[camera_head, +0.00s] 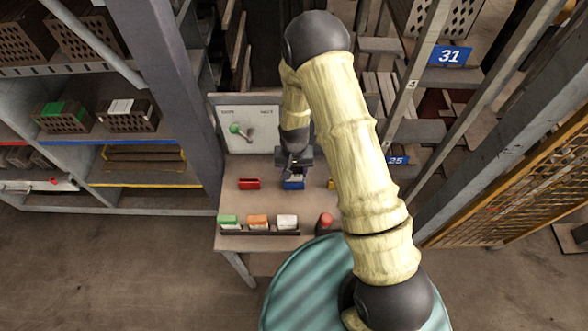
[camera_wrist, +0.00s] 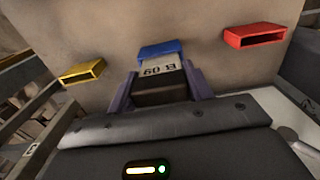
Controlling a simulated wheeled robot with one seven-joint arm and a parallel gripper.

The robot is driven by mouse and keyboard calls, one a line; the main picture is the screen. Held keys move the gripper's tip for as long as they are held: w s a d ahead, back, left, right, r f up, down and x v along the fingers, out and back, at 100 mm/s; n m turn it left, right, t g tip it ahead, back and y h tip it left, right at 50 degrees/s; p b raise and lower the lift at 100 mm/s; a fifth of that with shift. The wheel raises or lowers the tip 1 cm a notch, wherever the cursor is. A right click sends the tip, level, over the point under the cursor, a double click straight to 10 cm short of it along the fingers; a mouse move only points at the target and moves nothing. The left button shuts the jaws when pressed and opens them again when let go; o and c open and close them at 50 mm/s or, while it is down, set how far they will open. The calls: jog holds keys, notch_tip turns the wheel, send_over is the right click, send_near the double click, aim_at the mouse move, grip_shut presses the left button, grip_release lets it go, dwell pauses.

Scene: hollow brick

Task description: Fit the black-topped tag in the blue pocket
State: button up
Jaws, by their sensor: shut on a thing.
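The blue pocket (camera_head: 293,185) stands on the bench between the red and yellow pockets. It also shows in the wrist view (camera_wrist: 161,49), straight ahead of my fingers. My gripper (camera_head: 294,170) is over the blue pocket, and in the wrist view my gripper (camera_wrist: 161,76) is shut on the black-topped tag (camera_wrist: 160,95). The tag's black top lies between the two purplish fingers. Its pale, lettered part runs up to the blue pocket's mouth and lines up with it. I cannot tell how far its end is inside.
The red pocket (camera_head: 249,183) is to the left and the yellow pocket (camera_head: 331,184) to the right, partly behind my arm. A rack (camera_head: 260,233) at the front holds green-, orange- and white-topped tags. A red knob (camera_head: 325,220) is beside it. A lever panel (camera_head: 247,130) stands behind.

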jog(key=shift+f+b, duration=0.5)
jog(key=shift+f, duration=0.2)
jog(key=o, duration=1.1)
jog(key=shift+c, duration=0.2)
jog(key=shift+r, duration=0.15)
notch_tip(320, 180, up, 17)
jog(key=b, duration=0.3)
jog(key=shift+b, duration=0.3)
jog(key=shift+r, duration=0.1)
